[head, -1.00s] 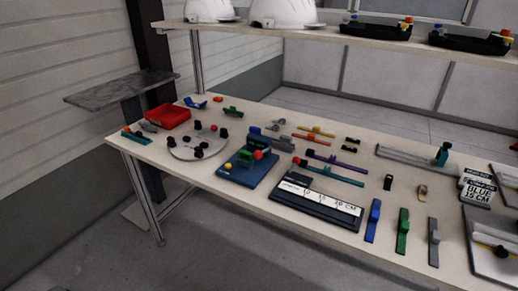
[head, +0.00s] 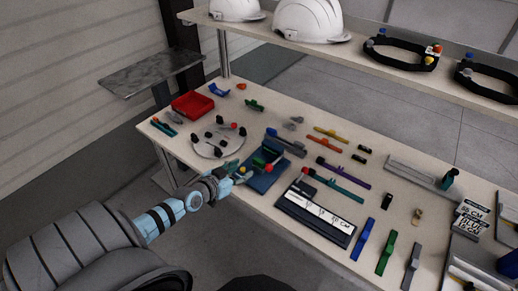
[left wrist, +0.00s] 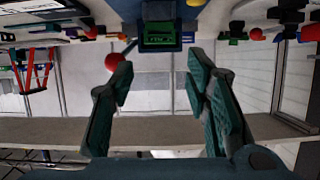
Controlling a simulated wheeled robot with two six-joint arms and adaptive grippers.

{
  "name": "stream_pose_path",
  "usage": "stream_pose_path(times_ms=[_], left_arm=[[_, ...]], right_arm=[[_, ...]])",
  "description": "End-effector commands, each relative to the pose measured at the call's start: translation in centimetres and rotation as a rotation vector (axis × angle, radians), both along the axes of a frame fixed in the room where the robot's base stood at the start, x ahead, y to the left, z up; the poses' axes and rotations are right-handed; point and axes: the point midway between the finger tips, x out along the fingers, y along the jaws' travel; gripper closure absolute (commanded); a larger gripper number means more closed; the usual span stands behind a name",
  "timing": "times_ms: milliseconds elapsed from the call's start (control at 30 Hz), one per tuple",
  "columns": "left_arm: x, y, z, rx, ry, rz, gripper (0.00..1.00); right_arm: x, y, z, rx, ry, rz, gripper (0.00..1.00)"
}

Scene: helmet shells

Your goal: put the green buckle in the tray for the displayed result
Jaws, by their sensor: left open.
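A small green buckle-like piece (head: 254,105) lies on the table behind the round grey plate; whether it is the buckle meant I cannot tell. A blue-based device (head: 265,180) with a red ball stands mid-table. In the left wrist view its green-lit display (left wrist: 160,42) shows, too small to read. A red tray (head: 193,105) stands at the far left of the table. My left gripper (head: 238,172) is at the device's front left edge, and its fingers (left wrist: 160,85) are open with nothing between them. My right gripper is out of view.
A round grey plate (head: 217,142) with black knobs is left of the device. A ruler board (head: 316,212) is to its right. Blue (head: 363,238), green (head: 386,253) and grey bars lie at the front. A shelf with white helmets (head: 308,20) overhangs the back.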

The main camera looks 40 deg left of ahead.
Motion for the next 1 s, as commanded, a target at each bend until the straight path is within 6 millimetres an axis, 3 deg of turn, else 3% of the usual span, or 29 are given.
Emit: stream_pose_path(times_ms=[33, 100, 533, 800, 1000], left_arm=[[1.4, 0.1, -2.0, -0.002, -0.003, 0.003, 0.57], [3.1, 0.1, -2.8, -0.003, -0.002, 0.003, 0.57], [10.0, 0.2, -4.5, -0.002, 0.002, 0.004, 0.57], [10.8, 0.2, -4.6, 0.0, 0.005, 0.001, 0.57], [10.8, 0.2, -4.5, 0.001, 0.004, 0.002, 0.84]], right_arm=[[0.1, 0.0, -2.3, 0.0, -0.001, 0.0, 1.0], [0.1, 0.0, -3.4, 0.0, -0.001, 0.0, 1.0], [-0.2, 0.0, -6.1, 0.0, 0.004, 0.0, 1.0], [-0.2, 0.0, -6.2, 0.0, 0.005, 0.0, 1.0], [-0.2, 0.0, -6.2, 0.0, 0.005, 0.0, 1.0]])
